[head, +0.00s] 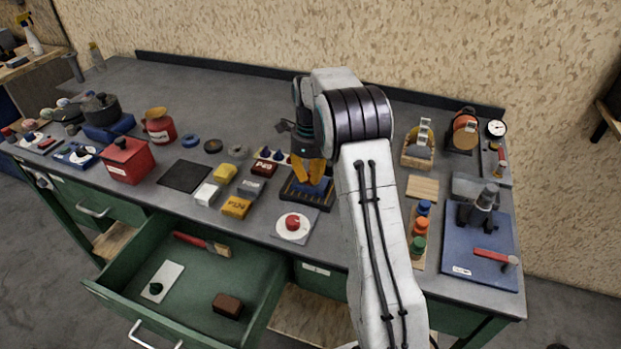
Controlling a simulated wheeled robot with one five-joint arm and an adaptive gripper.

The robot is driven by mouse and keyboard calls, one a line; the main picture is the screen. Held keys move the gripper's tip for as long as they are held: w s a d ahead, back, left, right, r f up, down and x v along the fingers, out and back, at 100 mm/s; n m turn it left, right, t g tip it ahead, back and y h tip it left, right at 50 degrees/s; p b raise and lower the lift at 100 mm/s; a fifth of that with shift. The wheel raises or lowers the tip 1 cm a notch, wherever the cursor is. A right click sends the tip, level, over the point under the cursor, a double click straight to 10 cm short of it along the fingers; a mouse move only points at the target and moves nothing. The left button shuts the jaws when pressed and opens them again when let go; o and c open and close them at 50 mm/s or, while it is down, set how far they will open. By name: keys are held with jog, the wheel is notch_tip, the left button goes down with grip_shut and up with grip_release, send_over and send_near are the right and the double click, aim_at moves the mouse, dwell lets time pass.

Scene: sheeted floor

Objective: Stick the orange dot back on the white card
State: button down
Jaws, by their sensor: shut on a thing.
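My gripper (310,182) has orange fingers and points down over a dark tray (290,194) at the middle of the bench. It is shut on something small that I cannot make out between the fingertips. A white card (173,272) lies in the open drawer, with a small dark green round piece on it. Another pale square plate (284,237) with a red knob lies on the bench's front edge, just below the gripper. I cannot pick out a loose orange dot for sure.
The open green drawer (268,275) also holds a red-handled brush (204,243) and a brown block (227,305). Yellow, white and red blocks stand left of the gripper. A rack of coloured knobs (420,227) and a blue mat (463,255) lie right of my arm.

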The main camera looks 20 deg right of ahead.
jog(key=shift+w+d+r, duration=0.15)
jog(key=shift+r, duration=0.05)
jog(key=shift+r+p, duration=2.05)
jog(key=shift+r, duration=0.05)
jog(key=shift+r, duration=0.1)
notch_tip(320, 180, up, 4)
jog(key=p, duration=0.3)
jog(key=shift+p, duration=0.35)
jog(key=c, duration=1.9)
grip_release()
grip_shut()
